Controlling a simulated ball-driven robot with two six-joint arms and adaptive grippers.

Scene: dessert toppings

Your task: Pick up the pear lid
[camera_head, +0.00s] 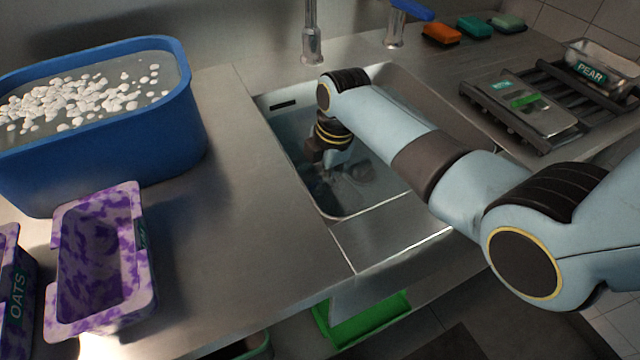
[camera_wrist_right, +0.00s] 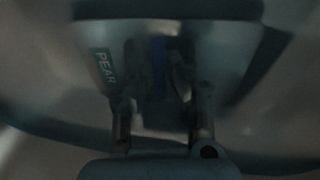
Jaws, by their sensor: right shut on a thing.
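The pear lid (camera_wrist_right: 215,50) shows in the dark right wrist view as a grey metal plate with a green PEAR label (camera_wrist_right: 105,66) and a blue handle (camera_wrist_right: 158,68). My right gripper (camera_wrist_right: 155,88) is shut on the blue handle, its fingers on either side. In the head view my right gripper (camera_head: 328,158) reaches down into the sink (camera_head: 308,190). The lid is hard to make out there, being mostly hidden by my gripper and the dark sink. My left gripper is not in view.
A metal PEAR container (camera_head: 592,72) and a green-handled metal lid (camera_head: 540,112) sit on the dark rack (camera_head: 480,100) at right. A blue tub (camera_head: 100,165) of white pieces and a purple container (camera_head: 135,240) stand at left. The faucet (camera_head: 311,40) rises behind the sink.

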